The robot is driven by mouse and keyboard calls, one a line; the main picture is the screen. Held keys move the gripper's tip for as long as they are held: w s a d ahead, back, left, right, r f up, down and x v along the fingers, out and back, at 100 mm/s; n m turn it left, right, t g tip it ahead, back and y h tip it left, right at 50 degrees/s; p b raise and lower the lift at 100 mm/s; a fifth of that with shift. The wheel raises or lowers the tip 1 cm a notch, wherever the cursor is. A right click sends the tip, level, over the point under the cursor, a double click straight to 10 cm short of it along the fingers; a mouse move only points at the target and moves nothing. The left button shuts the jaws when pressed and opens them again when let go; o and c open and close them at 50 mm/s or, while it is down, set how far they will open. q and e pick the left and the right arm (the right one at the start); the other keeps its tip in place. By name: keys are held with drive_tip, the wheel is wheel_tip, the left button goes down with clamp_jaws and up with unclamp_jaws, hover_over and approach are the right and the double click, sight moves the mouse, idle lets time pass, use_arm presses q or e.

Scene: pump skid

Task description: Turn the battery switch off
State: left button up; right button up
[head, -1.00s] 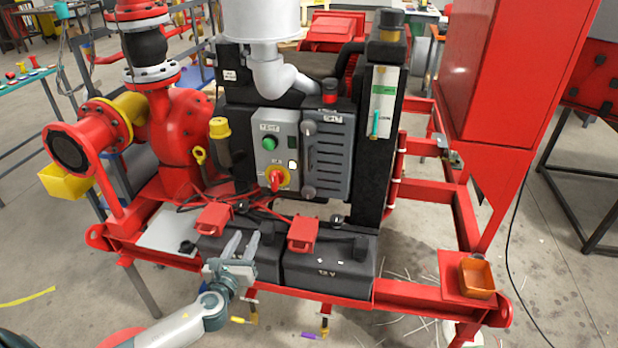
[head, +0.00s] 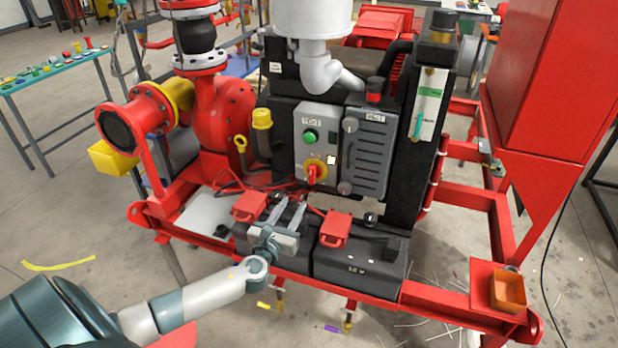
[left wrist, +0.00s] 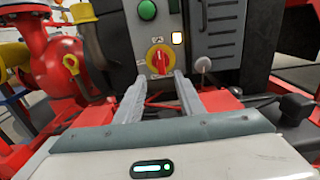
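The battery switch is a red rotary handle (head: 315,171) on a yellow plate, low on the grey control panel (head: 303,138). In the left wrist view the red handle (left wrist: 159,61) stands upright, just beyond and between my fingertips. My left gripper (head: 288,206) is open and empty, in front of and below the switch, over the black batteries. In the left wrist view its two fingers (left wrist: 158,88) are apart and point at the switch, with no contact visible. My right gripper is not in view.
A green button (head: 310,136) is above the switch and a vented cover (head: 366,155) is right of it. Red terminal covers (head: 335,229) sit on the black batteries (head: 362,264). An orange tray (head: 507,292) is at the right corner of the skid.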

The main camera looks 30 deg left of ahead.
sight(311, 175)
use_arm(q)
drive_tip(key=x, duration=1.4)
drive_tip(key=shift+w+p, duration=0.35)
drive_tip(key=shift+p, duration=0.05)
clamp_jaws()
